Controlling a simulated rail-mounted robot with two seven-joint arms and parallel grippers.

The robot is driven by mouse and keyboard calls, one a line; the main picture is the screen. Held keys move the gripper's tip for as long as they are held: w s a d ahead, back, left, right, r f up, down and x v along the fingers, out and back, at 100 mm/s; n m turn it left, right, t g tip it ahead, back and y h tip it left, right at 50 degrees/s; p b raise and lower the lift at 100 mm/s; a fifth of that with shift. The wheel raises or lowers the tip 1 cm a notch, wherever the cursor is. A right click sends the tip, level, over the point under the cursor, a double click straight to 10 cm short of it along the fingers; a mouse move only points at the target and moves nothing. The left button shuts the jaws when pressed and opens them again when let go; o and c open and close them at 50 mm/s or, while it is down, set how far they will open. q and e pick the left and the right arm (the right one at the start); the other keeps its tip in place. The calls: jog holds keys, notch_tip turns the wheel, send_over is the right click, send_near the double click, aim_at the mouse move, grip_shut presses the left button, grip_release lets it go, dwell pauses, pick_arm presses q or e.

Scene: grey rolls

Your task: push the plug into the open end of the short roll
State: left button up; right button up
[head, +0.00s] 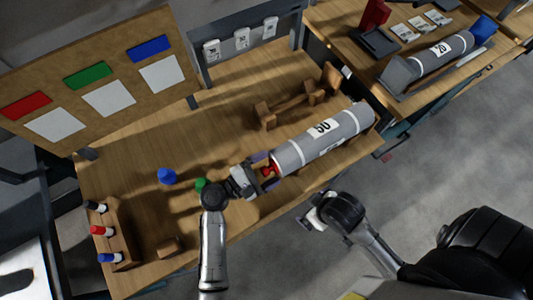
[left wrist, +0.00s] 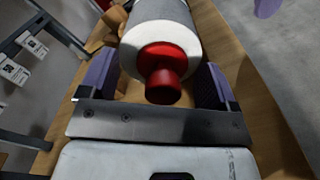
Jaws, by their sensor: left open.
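A grey roll (head: 322,140) with white bands and the label 50 lies on the wooden table. A red plug (head: 268,171) sits at its near-left end. In the left wrist view the plug (left wrist: 163,75) is centred in the white-rimmed end of the roll (left wrist: 160,20), its narrower knob sticking out towards me. My left gripper (head: 264,166) is open, its purple fingers either side of the knob and apart from it. How deep the plug sits cannot be told. My right gripper (head: 314,216) is off the table's front edge; its jaws are unclear.
A blue plug (head: 167,176) and a green plug (head: 201,184) stand left of my left gripper. A wooden stand (head: 290,105) is behind the roll. Another roll (head: 440,52), marked 20, lies on the right-hand table.

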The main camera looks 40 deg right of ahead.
pick_arm(q)
jog(key=a, duration=0.8)
jog(key=w+a, duration=0.1)
jog(key=a, duration=0.3)
jog(key=shift+a+p, duration=0.2)
jog(key=shift+p, duration=0.1)
jog(key=shift+w+a, duration=0.1)
jog(key=shift+a, duration=0.6)
jog(key=shift+r, duration=0.1)
